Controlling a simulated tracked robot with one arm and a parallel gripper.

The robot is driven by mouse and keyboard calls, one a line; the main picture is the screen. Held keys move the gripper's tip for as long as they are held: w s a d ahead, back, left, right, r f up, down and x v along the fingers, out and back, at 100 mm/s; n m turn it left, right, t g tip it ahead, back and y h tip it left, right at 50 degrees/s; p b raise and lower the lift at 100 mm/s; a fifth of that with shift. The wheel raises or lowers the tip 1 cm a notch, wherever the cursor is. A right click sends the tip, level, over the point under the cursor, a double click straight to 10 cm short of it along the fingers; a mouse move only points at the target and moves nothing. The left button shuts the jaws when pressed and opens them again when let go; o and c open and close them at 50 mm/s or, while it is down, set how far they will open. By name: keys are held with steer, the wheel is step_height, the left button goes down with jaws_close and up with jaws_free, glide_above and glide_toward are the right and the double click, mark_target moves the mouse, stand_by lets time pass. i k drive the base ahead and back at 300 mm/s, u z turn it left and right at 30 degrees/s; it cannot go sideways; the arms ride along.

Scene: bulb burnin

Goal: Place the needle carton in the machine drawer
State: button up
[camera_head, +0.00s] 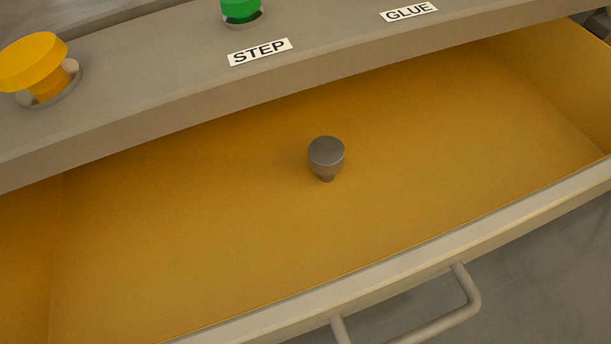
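The machine drawer (180,230) is pulled open and fills most of the view. Its inside is yellow-orange, and its pale front edge runs from lower left to upper right. A small dark grey round-topped knob (326,154) shows near the middle of the drawer, over its floor. I cannot tell whether it stands on the floor or is held above it. No needle carton is in view. My gripper is not in view.
A grey machine ledge (160,95) runs above the drawer. It carries a yellow button (34,62), a green button (240,10), and labels STEP (260,52) and GLUE (408,12). A bar handle (462,300) sticks out from the drawer front. The drawer floor around the knob is clear.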

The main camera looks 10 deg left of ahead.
mark_target(460, 187)
steer(key=u, duration=0.1)
steer(key=i, duration=1)
steer(key=z, duration=0.1)
